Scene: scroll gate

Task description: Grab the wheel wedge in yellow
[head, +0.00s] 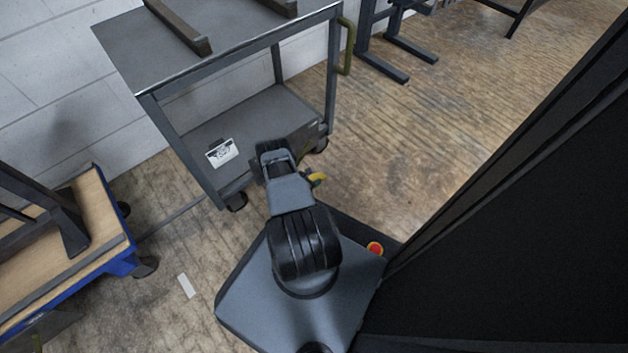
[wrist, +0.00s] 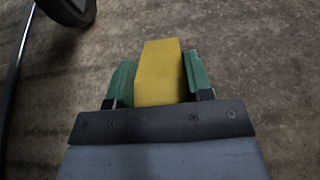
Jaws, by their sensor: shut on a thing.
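The yellow wheel wedge (wrist: 160,72) sits between the two green fingers of my gripper (wrist: 158,80) in the wrist view. The fingers touch it on both sides, so my gripper is shut on it. The wedge's lower end is hidden behind the gripper's dark edge. In the head view a small piece of the yellow wedge (head: 318,178) shows to the right of my arm's end, near the floor. The fingers are mostly hidden by my arm there.
A grey metal cart (head: 225,45) with a lower shelf stands just beyond my arm, its caster (head: 236,201) close by. A blue-framed wooden trolley (head: 105,215) stands at left. A large black panel (head: 520,240) fills the right. Wooden floor (head: 410,130) is open between cart and panel.

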